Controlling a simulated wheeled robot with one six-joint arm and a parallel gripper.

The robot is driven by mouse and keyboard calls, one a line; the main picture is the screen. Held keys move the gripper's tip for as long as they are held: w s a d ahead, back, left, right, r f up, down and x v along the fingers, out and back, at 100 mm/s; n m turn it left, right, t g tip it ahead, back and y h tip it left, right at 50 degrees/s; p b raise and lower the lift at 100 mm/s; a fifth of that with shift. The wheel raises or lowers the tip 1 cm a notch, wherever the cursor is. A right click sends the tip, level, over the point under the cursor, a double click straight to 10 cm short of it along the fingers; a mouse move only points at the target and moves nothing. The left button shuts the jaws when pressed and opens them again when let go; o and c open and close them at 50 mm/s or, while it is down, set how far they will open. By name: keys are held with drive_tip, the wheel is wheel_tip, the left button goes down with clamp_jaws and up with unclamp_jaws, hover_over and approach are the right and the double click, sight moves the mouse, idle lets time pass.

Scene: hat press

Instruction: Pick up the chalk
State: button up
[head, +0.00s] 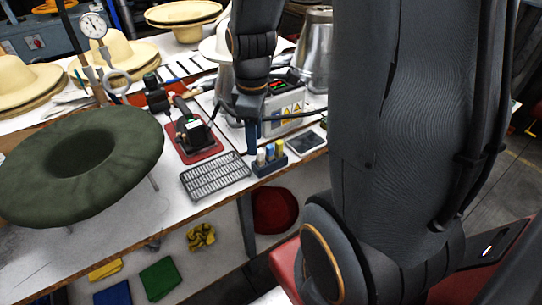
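Short chalk sticks (270,152) stand upright in a small dark blue holder (271,167) near the front edge of the table. Their tops look blue, pale and yellow. My gripper (252,138) hangs down just behind and to the left of the holder, pointing at the tabletop. A narrow dark blue upright part shows at its lower end; I cannot tell if this is a finger or something held. The finger gap does not show clearly. The gripper appears apart from the chalk sticks.
A metal rack (215,177) lies left of the holder, with a red-based device (192,137) behind it. A box with warning labels (282,108) and a flat grey device (306,143) stand close by. A large green hat form (80,165) fills the left. My arm hides the right.

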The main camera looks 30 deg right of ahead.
sight(270, 146)
drive_tip(key=d+n, duration=0.2)
drive_tip(key=w+d+n, duration=0.1)
drive_tip(key=n, duration=0.1)
drive_tip(key=w+d+f+n, duration=0.1)
drive_tip(key=d+n, duration=0.1)
drive_tip(key=shift+w+d+f+n+g, duration=0.1)
drive_tip(key=shift+w+d+n+g, duration=0.2)
drive_tip(key=shift+n, duration=0.1)
drive_tip(key=shift+w+d+f+n, duration=0.1)
drive_tip(key=shift+d+f+n, duration=0.1)
drive_tip(key=shift+d+n, duration=0.4)
wheel_tip(270, 146, down, 2)
drive_tip(key=shift+a, duration=0.1)
drive_tip(key=shift+a+f+p, duration=0.15)
drive_tip(key=shift+f+p, duration=0.4)
drive_tip(key=shift+f, duration=0.9)
drive_tip(key=shift+a+f+p, duration=0.1)
drive_tip(key=shift+f+p, duration=0.45)
drive_tip(key=shift+f, duration=0.85)
drive_tip(key=shift+c, duration=0.3)
clamp_jaws()
